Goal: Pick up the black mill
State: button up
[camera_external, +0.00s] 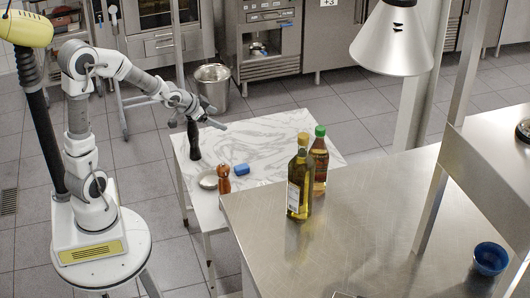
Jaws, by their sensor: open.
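The black mill (194,141) stands upright near the far left edge of the white marble-topped table (270,140). It is tall, dark and slim. My gripper (199,120) is open at the end of my arm, which reaches in from the left. The gripper is at or just above the top of the mill. I cannot tell whether its fingers are around the mill or in front of it.
A brown mill (224,179), a small pale dish (208,181) and a blue block (241,169) are on the marble table. An oil bottle (299,180) and a green-capped bottle (319,160) stand on the steel counter (370,220). The marble table's far right is clear.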

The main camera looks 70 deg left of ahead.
jog(key=w+a+f+n+t+b, duration=0.1)
jog(key=w+a+f+t+b, duration=0.15)
jog(key=a+f, duration=0.85)
jog(key=n+t+y+b, duration=0.2)
jog(key=n+y+b, duration=0.4)
jog(key=n+y, duration=0.25)
send_near(190, 128)
jog(key=shift+m+y, duration=0.35)
jog(key=x, duration=0.3)
jog(key=b+x, duration=0.1)
jog(key=x, duration=0.5)
jog(key=shift+w+a+f, duration=0.15)
jog(key=shift+w+f, duration=0.1)
jog(key=shift+w, duration=0.15)
jog(key=x, duration=0.1)
jog(key=b+x, duration=0.1)
jog(key=x, duration=0.2)
jog(key=shift+a+f+b, duration=0.2)
jog(key=shift+f+b, duration=0.1)
jog(key=shift+b, duration=0.1)
jog(key=shift+w+a, duration=0.35)
jog(key=shift+c, duration=0.2)
